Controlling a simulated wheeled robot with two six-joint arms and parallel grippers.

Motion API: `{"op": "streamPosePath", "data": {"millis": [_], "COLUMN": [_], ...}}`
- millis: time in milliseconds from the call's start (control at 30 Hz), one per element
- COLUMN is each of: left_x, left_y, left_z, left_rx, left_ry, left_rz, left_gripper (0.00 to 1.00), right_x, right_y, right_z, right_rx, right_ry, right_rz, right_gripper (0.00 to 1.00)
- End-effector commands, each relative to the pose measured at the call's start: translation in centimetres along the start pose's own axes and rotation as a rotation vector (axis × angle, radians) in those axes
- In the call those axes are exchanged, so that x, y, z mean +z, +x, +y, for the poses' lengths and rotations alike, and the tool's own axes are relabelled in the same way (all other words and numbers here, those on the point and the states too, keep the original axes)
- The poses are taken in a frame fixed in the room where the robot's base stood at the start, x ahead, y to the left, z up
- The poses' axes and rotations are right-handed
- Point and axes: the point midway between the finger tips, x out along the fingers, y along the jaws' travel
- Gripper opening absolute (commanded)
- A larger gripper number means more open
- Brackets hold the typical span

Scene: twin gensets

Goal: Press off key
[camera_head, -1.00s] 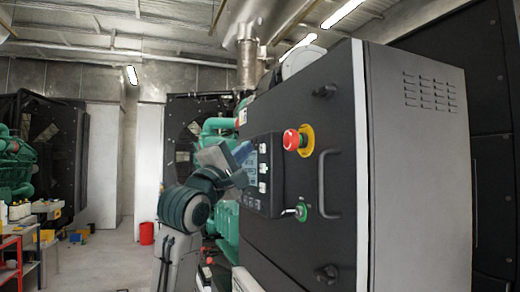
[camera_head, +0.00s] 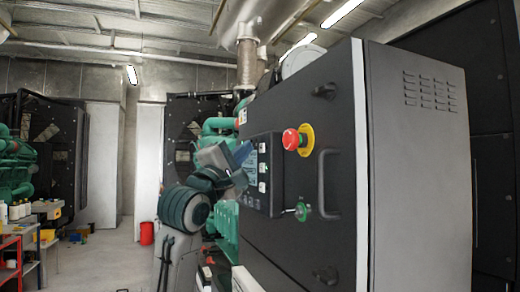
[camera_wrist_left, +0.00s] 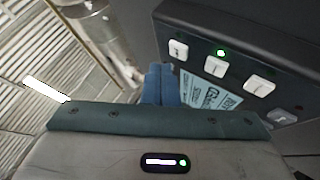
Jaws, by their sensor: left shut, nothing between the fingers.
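The control panel (camera_head: 271,190) on the black cabinet face carries a column of white keys (camera_head: 262,168). In the left wrist view several white keys (camera_wrist_left: 258,85) show in a row, with a green light lit beside one key (camera_wrist_left: 216,66). Their markings are too small to tell which is the off key. My left gripper (camera_head: 243,152) is shut and empty, its blue fingertips in front of the panel's screen side. In the left wrist view the fingertips (camera_wrist_left: 161,72) are beside the lit screen (camera_wrist_left: 208,93), left of the keys, and I cannot tell whether they touch. My right gripper is not in view.
A red emergency stop (camera_head: 291,139) on a yellow base juts out right of the panel. A key switch (camera_head: 302,211) with a green plate is below it, and a black door handle (camera_head: 324,184) is farther right. A green engine stands behind the cabinet.

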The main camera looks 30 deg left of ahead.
Motion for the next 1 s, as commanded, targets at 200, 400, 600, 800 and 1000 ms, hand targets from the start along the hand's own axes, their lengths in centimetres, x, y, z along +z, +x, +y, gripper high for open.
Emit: {"op": "streamPosePath", "data": {"millis": [200,400,600,800,1000], "left_x": [0.00,0.00,0.18,0.49,0.47], "left_y": [0.00,0.00,0.26,0.66,0.63], "left_z": [0.00,0.00,-0.14,-0.44,-0.44], "left_rx": [0.000,0.000,0.000,-0.001,0.000], "left_ry": [0.000,0.000,-0.001,-0.001,0.000], "left_rz": [0.000,0.000,0.000,-0.001,0.000], "left_gripper": [0.00,0.00,0.00,0.00,0.00], "right_x": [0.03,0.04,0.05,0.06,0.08], "right_y": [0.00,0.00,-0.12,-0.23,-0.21], "right_z": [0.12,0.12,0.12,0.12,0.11], "right_rx": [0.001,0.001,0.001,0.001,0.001], "right_ry": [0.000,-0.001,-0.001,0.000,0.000], "right_rz": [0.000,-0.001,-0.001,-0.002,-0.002], "right_gripper": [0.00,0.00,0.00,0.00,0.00]}}
